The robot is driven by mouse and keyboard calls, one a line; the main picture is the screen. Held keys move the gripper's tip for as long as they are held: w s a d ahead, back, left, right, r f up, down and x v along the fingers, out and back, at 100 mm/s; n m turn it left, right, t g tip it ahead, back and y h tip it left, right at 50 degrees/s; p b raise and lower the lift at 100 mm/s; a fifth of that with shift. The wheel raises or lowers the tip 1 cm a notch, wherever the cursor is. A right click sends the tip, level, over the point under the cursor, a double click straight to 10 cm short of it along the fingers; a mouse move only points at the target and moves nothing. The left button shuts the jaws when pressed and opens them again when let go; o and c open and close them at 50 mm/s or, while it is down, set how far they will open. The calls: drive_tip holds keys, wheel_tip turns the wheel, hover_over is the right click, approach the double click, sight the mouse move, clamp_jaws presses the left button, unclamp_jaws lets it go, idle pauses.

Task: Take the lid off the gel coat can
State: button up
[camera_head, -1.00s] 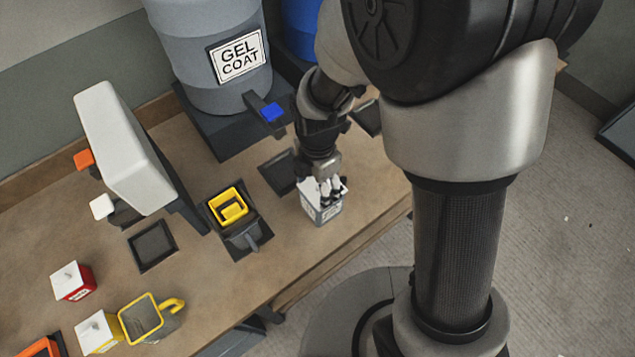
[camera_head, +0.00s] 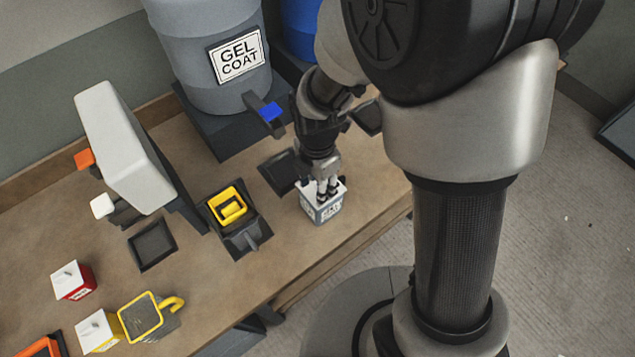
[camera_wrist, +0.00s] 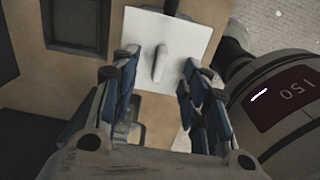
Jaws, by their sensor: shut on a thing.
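The gel coat can (camera_head: 329,213) is a small grey, square can with a white label. It stands upright on the bench near its front edge. Its white square lid (camera_head: 309,189) sits on top, and the lid also shows in the wrist view (camera_wrist: 195,45). The lid has a raised white handle (camera_wrist: 160,63) in its middle. My gripper (camera_head: 328,192) points down onto the lid, shut on the handle. In the wrist view my gripper (camera_wrist: 160,85) has its blue-padded fingers on both sides of the handle. The fingers hide part of the lid and can.
A yellow cup (camera_head: 214,201) stands on a dark scale to the left. A grey gel coat drum (camera_head: 190,70) with a blue-handled tap (camera_head: 270,112) stands behind. Red (camera_head: 77,284) and yellow (camera_head: 100,340) cans and a yellow-rimmed jug (camera_head: 138,316) are front left.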

drive_tip(key=shift+s+f, duration=0.1)
drive_tip(key=shift+f, duration=0.05)
drive_tip(key=shift+c, duration=0.3)
clamp_jaws()
drive_tip(key=shift+w+a+r+p, duration=0.1)
drive_tip(key=shift+w+r+p, duration=0.2)
drive_tip(key=shift+r+p, duration=1.7)
drive_tip(key=shift+r, duration=0.45)
